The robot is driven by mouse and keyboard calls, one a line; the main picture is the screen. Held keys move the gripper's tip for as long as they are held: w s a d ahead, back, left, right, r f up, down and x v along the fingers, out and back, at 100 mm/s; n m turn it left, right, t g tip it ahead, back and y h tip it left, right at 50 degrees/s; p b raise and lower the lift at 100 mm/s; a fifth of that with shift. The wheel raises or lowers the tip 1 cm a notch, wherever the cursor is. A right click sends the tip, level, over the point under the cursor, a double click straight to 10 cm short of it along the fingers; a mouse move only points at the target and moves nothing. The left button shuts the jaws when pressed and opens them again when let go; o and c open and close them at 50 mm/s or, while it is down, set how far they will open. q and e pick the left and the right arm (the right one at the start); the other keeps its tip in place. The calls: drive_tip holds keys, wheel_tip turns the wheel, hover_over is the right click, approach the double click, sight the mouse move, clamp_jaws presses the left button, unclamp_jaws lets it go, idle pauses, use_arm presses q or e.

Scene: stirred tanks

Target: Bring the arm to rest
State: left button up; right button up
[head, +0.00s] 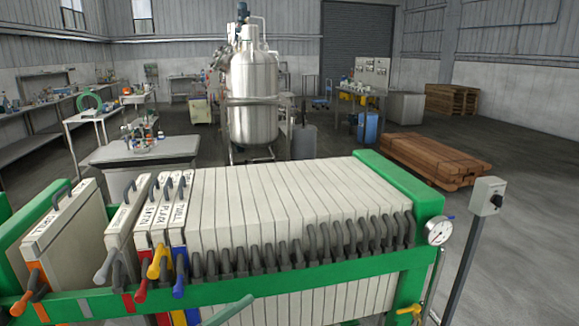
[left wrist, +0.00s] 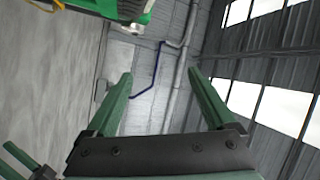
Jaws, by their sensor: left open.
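My left gripper (left wrist: 160,75) shows in the left wrist view with its two green fingers wide apart. It is open, with nothing between the fingers. Beyond it are a grey wall and bright windows. At the lower left corner of that view, more green finger-like parts (left wrist: 22,156) show, probably my right gripper, cut off by the edge. In the head view a dull green bar end (head: 230,310) pokes up at the bottom edge; I cannot tell whether it is a finger of mine. No arm shows clearly there.
A green-framed filter press (head: 405,195) with white plates and dark handles fills the front of the head view. A gauge (head: 439,232) and a post with a switch box (head: 487,196) stand at its right. A steel tank (head: 252,100) stands behind. Open floor lies at the right.

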use_arm(q)
drive_tip(key=s+a+f+n+t+y, duration=0.1)
drive_tip(key=s+a+f+n+y, duration=0.3)
drive_tip(key=f+n+y, duration=0.3)
drive_tip(key=s+a+f+n+t+y, duration=0.1)
drive_tip(key=s+a+f+n+y, duration=0.25)
drive_tip(key=f+n, duration=0.55)
drive_tip(key=s+a+f+n+g+y, duration=0.1)
drive_tip(key=s+f+n+g+y, duration=0.2)
drive_tip(key=s+f, duration=0.7)
drive_tip(key=s+n+g, duration=0.2)
drive_tip(key=s, duration=0.1)
drive_tip(key=shift+s+a+f+n+p, duration=0.2)
drive_tip(key=shift+a+f+n+p, duration=0.1)
drive_tip(key=shift+a+f+p, duration=0.1)
drive_tip(key=shift+a, duration=0.1)
